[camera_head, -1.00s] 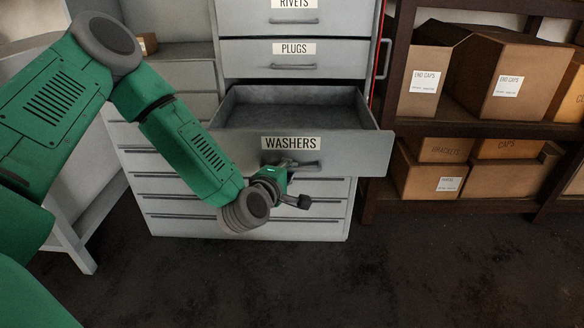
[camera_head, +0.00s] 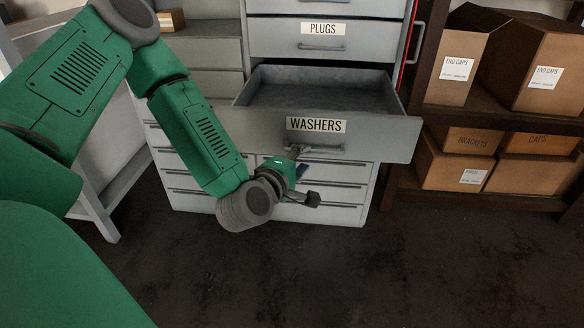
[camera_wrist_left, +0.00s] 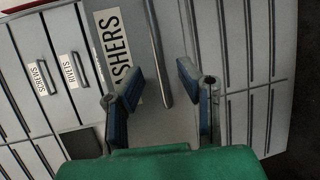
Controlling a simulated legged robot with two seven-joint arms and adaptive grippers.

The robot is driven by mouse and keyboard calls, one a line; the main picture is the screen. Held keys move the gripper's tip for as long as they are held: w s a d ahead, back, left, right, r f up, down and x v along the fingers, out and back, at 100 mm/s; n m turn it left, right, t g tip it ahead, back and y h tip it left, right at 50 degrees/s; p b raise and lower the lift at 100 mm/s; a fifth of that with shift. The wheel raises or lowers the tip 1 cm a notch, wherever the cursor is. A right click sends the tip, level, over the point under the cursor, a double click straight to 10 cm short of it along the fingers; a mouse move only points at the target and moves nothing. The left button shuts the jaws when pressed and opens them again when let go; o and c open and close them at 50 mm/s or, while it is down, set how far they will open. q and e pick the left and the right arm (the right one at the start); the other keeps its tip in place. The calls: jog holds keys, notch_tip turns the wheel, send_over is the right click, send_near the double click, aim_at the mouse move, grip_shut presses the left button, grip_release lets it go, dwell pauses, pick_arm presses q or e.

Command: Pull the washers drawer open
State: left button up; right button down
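The washers drawer (camera_head: 385,135) stands pulled out of the grey cabinet, its empty inside visible from above. Its front carries a WASHERS label and a bar handle (camera_head: 322,150). My left gripper (camera_head: 304,175) is just below and in front of the handle in the head view. In the left wrist view my left gripper (camera_wrist_left: 160,92) is open, its two blue-padded fingers spread apart. The handle (camera_wrist_left: 158,55) lies ahead of the gap between the fingers, and nothing is gripped. My right gripper is not in view.
A closed PLUGS drawer (camera_head: 372,40) is above, and several closed shallow drawers (camera_head: 335,193) are below. A dark shelf with cardboard boxes (camera_head: 455,165) stands close on the right. A light table leg (camera_head: 100,220) is on the left. The dark floor in front is clear.

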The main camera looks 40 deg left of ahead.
pick_arm(q)
jog(key=v, duration=0.5)
jog(key=shift+s, duration=0.45)
jog(key=s+d+f+m+g+h+p, duration=0.35)
jog(key=s+d+f+m+g, duration=0.35)
jog(key=f+m, duration=0.4)
jog(key=s+a+f+m+g, duration=0.1)
jog(key=s+f+m+g, duration=0.3)
jog(key=s, duration=0.4)
jog(key=s+f+m+g+y+p, duration=0.1)
jog(key=s+f+m+g, duration=0.3)
jog(key=s, duration=0.5)
jog(key=shift+a+f+m, duration=0.4)
jog(key=shift+f+m, duration=0.05)
jog(key=shift+m, duration=0.65)
